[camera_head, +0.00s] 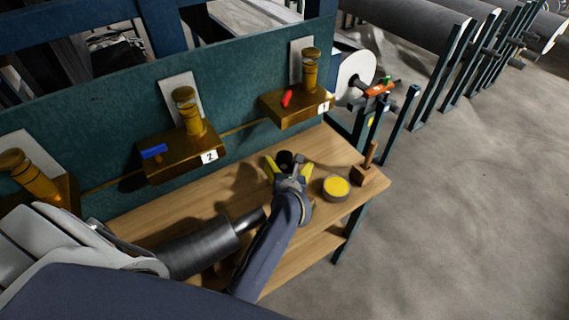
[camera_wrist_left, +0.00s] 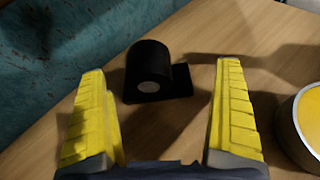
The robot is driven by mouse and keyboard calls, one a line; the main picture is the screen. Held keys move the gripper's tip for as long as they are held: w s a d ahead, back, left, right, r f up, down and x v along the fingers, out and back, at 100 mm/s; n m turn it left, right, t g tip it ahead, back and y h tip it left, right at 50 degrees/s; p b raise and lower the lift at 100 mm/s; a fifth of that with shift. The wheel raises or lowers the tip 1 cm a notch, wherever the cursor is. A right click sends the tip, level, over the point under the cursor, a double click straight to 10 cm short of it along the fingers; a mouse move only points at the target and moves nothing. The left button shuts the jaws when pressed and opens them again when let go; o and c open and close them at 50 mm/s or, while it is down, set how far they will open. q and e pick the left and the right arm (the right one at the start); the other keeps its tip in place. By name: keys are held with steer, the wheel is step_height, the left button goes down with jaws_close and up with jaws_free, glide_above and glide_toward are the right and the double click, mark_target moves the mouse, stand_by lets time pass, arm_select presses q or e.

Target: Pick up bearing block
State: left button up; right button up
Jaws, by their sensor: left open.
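The bearing block is a black piece with a round, drum-like body on a flat base. It sits on the wooden bench near the teal back panel, and in the left wrist view the bearing block (camera_wrist_left: 150,75) shows a grey round centre facing the camera. In the head view the bearing block (camera_head: 285,157) is a small dark shape just beyond the gripper. My left gripper (camera_head: 284,164) is open, with yellow fingers spread on either side of the block. In the wrist view there is a gap between the block and each finger. My right gripper is not in view.
A round yellow-topped tin (camera_head: 336,187) stands right of the gripper, with a wooden-handled tool (camera_head: 365,168) beyond it. A dark grey roll (camera_head: 205,252) lies nearer me. Brass shelves numbered 2 (camera_head: 165,162) and 1 (camera_head: 283,108) overhang the bench's back.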

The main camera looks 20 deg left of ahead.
arm_select(q)
steer(key=shift+w+a+f, duration=0.15)
steer(key=shift+w, duration=0.15)
steer(key=shift+s+f, duration=0.1)
steer(key=shift+f, duration=0.05)
jaws_close()
stand_by(0.6)
